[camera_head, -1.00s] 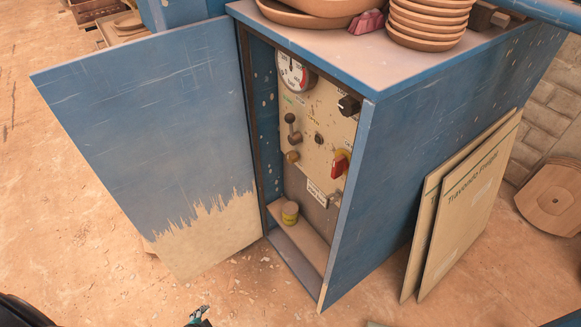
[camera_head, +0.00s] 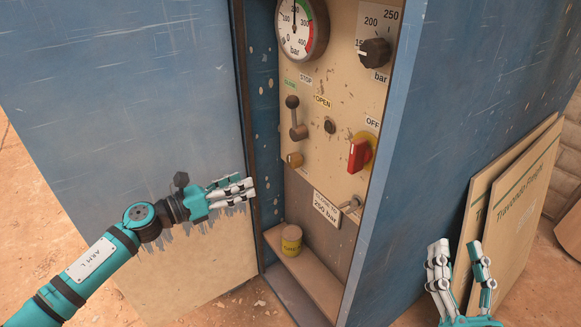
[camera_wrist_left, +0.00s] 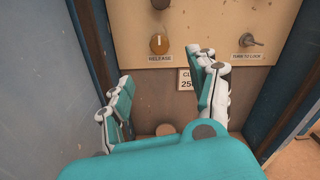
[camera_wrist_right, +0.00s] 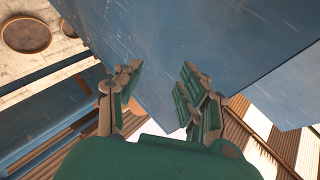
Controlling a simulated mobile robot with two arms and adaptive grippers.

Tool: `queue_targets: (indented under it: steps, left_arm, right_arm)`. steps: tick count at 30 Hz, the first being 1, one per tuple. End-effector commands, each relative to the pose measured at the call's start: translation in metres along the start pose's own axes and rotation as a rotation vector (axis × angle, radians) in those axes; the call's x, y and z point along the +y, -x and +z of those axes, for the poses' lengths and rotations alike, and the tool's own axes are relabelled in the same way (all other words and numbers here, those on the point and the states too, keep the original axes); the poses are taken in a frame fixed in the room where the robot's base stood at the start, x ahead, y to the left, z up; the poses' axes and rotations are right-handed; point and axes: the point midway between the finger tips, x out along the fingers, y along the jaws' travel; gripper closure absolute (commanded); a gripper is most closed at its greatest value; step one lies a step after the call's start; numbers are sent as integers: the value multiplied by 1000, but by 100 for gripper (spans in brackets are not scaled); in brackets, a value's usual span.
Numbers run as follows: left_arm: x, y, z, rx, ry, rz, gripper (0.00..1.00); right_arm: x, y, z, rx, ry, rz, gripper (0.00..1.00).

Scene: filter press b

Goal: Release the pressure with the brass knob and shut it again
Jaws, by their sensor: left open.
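The brass knob (camera_head: 294,160) sits on the beige panel (camera_head: 330,92) inside the open blue cabinet, below a lever. In the left wrist view the knob (camera_wrist_left: 159,43) shows above a RELEASE label, ahead of the fingers. My left gripper (camera_head: 243,188) is open and empty at the cabinet's left opening edge, left of and below the knob, apart from it. My right gripper (camera_head: 458,250) is open and empty outside the cabinet, right of its side wall. A pressure gauge (camera_head: 299,28) is at the panel's top left.
The panel also carries a lever (camera_head: 295,118), a small dark button (camera_head: 330,126), a red switch (camera_head: 360,153), a black dial (camera_head: 375,52) and a metal latch (camera_head: 351,204). A yellow tin (camera_head: 291,241) stands on the ledge below. The open door (camera_head: 120,90) bounds the left side.

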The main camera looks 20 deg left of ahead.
Motion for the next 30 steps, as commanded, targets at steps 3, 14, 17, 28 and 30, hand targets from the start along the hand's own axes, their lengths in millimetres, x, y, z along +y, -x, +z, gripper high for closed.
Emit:
queue_targets:
  steps: [3, 14, 17, 28, 30]
  left_arm:
    - [0, -26, 2, -5, 0, -1, 40]
    - [0, -104, 1, -5, 5, 0, 40]
    - [0, -122, 1, -4, 5, -1, 40]
    - [1, -151, 0, -2, 6, 2, 40]
    - [1, -151, 0, -2, 6, 2, 40]
  right_arm:
    - [0, 0, -2, 11, 0, -1, 60]
    - [-1, 0, -5, 36, -2, -2, 60]
    - [-2, 0, -9, 61, -3, -3, 60]
    - [-3, 2, -21, 129, -5, -6, 60]
    - [-3, 2, -21, 130, -6, -6, 60]
